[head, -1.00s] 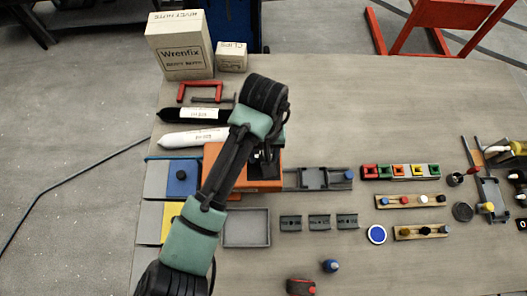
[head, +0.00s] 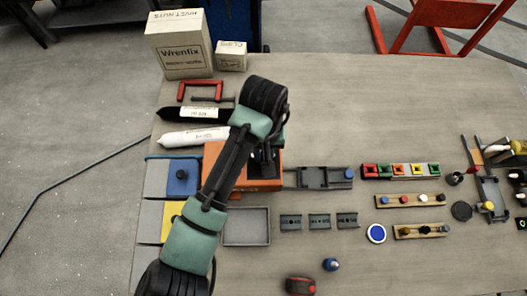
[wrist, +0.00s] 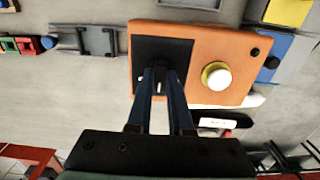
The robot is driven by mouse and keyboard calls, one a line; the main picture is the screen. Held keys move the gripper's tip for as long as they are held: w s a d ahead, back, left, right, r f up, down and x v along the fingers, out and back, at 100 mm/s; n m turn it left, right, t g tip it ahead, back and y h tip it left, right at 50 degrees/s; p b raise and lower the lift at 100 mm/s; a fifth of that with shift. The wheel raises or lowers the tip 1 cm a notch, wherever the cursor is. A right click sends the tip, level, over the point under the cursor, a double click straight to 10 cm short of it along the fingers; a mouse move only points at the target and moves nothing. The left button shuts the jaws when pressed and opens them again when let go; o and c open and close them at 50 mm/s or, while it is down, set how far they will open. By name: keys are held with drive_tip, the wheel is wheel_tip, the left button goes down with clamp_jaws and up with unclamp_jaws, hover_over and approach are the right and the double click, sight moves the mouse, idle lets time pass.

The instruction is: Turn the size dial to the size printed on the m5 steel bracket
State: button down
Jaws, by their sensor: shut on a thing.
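The orange box (wrist: 193,35) stands on the table, with a black panel (wrist: 177,48) on one side of its face. My gripper (wrist: 160,80) points down at this panel and is shut on the size dial, which is mostly hidden between the fingers. The dial's marks cannot be read. A yellow and white round button (wrist: 217,78) is beside the panel. In the head view my arm covers much of the orange box (head: 258,184). Small dark grey brackets (head: 319,221) lie in a row right of it; no printed size is legible, and I cannot tell which is m5.
A grey tray (head: 246,238) lies in front of the box. Blue and yellow panels are at its left, and black and white tubes (head: 194,137) behind it. A grey rail fixture (head: 318,178) is at its right. The table's back right is clear.

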drive_tip(key=shift+m, duration=0.3)
drive_tip(key=m, duration=0.9)
idle(0.5)
drive_tip(key=c, duration=0.8)
unclamp_jaws()
drive_tip(key=shift+r+b, duration=0.1)
drive_tip(key=shift+b, duration=0.2)
